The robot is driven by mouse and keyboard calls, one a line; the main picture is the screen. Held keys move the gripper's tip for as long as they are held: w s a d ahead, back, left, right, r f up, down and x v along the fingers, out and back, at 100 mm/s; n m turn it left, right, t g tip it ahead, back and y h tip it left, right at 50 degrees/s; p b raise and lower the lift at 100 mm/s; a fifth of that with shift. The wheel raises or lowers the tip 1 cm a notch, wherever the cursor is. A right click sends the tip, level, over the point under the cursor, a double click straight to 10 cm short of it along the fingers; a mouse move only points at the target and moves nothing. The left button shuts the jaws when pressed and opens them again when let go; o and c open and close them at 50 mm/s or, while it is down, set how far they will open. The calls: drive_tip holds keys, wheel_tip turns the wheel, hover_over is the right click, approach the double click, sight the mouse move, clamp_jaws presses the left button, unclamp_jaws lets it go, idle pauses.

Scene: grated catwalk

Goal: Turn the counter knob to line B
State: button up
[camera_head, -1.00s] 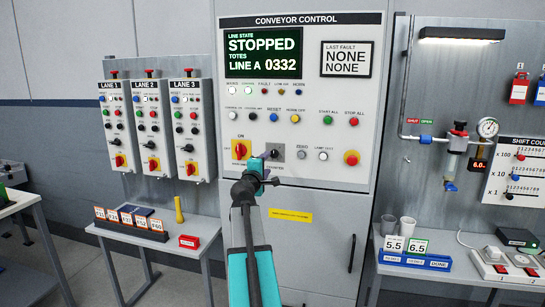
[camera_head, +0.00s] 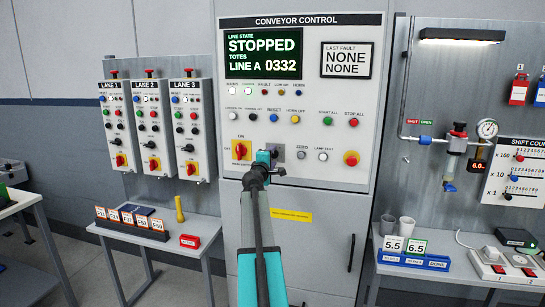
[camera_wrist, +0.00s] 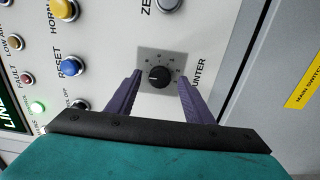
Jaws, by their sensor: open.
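The counter knob (camera_wrist: 158,76) is a small black round knob on a grey square plate, seen in the wrist view with small marks around it. Its white pointer line faces the left of that picture. My gripper (camera_wrist: 159,90) is open, its two purple fingers on either side of the knob's plate, with nothing between them touching the knob that I can see. In the head view my gripper (camera_head: 277,165) is at the lower middle of the conveyor control panel (camera_head: 350,110) and hides the knob. The display (camera_head: 262,54) reads STOPPED, TOTES, LINE A 0332.
A red-yellow main switch (camera_head: 241,150) is left of my gripper. The ZERO button (camera_head: 301,155), lamp test button (camera_head: 323,156) and red stop button (camera_head: 351,159) are to its right.

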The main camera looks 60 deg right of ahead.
drive_tip(key=shift+x, duration=0.8)
drive_tip(key=c, duration=0.9)
drive_tip(key=shift+a, duration=0.2)
drive_tip(key=shift+c, duration=0.7)
drive_tip(key=shift+d, duration=0.15)
